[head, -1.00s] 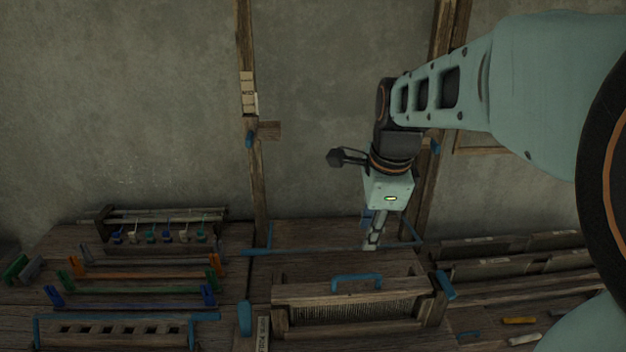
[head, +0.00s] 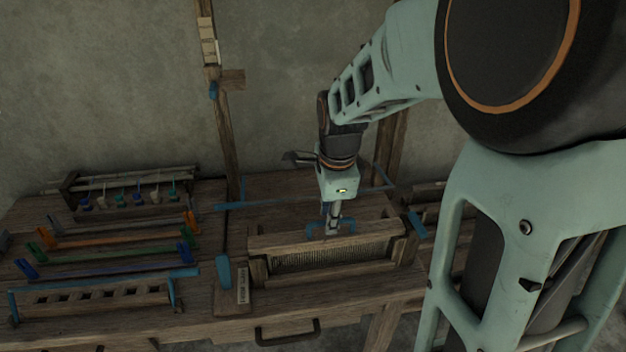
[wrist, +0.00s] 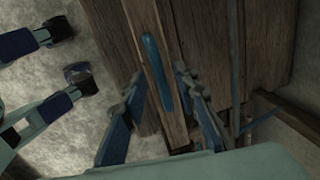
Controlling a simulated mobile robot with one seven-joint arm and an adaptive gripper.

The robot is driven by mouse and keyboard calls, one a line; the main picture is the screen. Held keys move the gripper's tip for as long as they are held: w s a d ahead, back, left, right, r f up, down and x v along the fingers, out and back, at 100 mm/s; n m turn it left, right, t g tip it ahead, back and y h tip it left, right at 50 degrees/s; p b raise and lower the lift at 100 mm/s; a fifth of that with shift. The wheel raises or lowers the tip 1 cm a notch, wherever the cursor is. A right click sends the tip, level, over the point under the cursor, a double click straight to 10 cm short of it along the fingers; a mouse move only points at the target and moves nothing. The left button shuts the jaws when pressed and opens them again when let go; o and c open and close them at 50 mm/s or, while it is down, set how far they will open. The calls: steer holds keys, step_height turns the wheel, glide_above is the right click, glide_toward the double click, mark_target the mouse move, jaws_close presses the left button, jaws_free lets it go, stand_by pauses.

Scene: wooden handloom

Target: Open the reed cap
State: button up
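The reed cap (head: 285,241) is a wooden bar across the top of the reed frame, with a blue handle (head: 316,229) on it. The cap sits on the frame, above the reed's fine vertical teeth (head: 325,260). My gripper (head: 333,228) points down at the handle and covers part of it. In the wrist view, the blue handle (wrist: 152,60) runs lengthwise along the cap (wrist: 172,125). The two fingers of my gripper (wrist: 158,80) are apart, one on each side of the handle. I see no clear contact; the exact height gap cannot be told.
A blue peg (head: 224,272) and a small labelled block (head: 243,283) stand left of the reed frame. Another blue piece (head: 417,225) is at its right end. Coloured bars (head: 120,235) and a slotted rack (head: 95,298) fill the left bench. A dark drawer handle (head: 287,333) is below.

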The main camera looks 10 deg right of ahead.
jaws_close()
steer(key=shift+r, duration=0.1)
stand_by(0.5)
